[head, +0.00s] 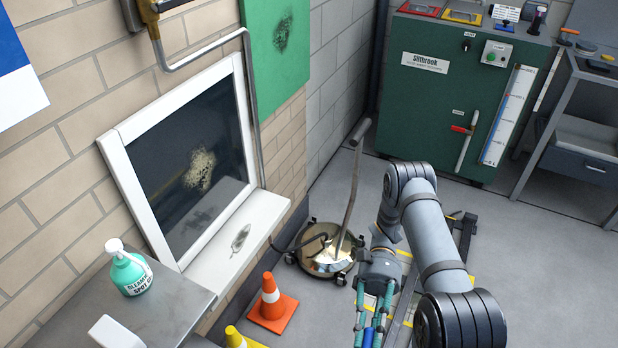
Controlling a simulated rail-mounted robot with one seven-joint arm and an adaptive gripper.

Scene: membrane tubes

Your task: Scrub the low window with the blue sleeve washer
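The low window (189,160) has a white frame and dark glass, set in the tan brick wall at left. A pale yellowish dirt patch (200,170) sits on its glass, with a fainter dark smudge below. My gripper (372,325) points down at the bottom centre, to the right of the window and well apart from it. Its teal fingers run to the bottom edge of the picture. A blue piece (368,338) shows between or behind them; I cannot tell whether it is the sleeve washer or whether it is held. No other blue sleeve washer is clearly visible.
The white sill (238,246) has a grey smudge. A spray bottle (128,268) stands on a grey counter (165,310) at lower left. An orange cone (272,300), a yellow cone (236,338) and a round floor machine (327,258) stand between wall and arm. A green cabinet (455,100) is behind.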

